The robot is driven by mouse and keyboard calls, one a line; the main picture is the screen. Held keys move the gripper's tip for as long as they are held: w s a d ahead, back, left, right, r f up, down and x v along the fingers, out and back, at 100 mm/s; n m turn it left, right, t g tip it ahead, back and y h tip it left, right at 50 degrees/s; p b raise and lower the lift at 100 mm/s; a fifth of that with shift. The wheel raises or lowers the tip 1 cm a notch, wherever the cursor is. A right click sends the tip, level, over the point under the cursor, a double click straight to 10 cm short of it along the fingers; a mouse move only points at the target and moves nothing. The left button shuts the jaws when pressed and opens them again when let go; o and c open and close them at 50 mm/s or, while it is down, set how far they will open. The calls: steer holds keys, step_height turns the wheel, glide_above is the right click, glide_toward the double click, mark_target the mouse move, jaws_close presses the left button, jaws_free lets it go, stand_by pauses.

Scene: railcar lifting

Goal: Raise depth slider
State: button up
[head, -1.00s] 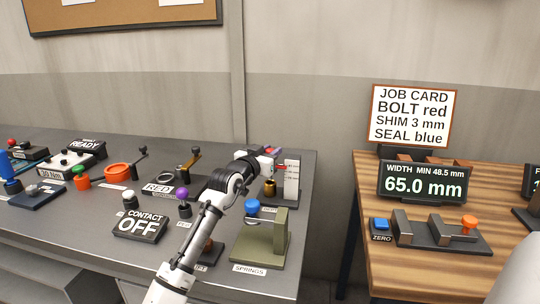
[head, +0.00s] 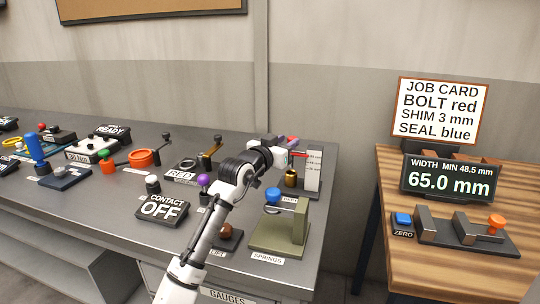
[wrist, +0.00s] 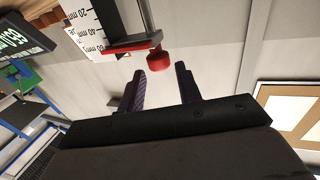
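The depth gauge is a white upright scale (head: 313,172) with mm marks, at the back right of the grey bench. Its red slider knob (wrist: 159,58) sits on a dark carriage beside the scale in the wrist view; its red part (head: 298,154) also shows small in the head view. My gripper (wrist: 161,88) is open and empty. In the wrist view the knob lies just beyond the fingertips, roughly between them, with a visible gap. In the head view my gripper (head: 286,149) is at the upper left of the scale and partly hides the slider.
A brass piece (head: 291,178) stands below the slider. The green springs fixture (head: 278,236) with a blue knob (head: 272,195) is in front. A purple knob (head: 204,180) and a contact display (head: 161,208) are left of my arm. A wooden table (head: 395,165) stands right across a gap.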

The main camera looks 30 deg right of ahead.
steer(key=b+v, duration=0.2)
steer(key=v, duration=0.8)
steer(key=shift+d, duration=0.1)
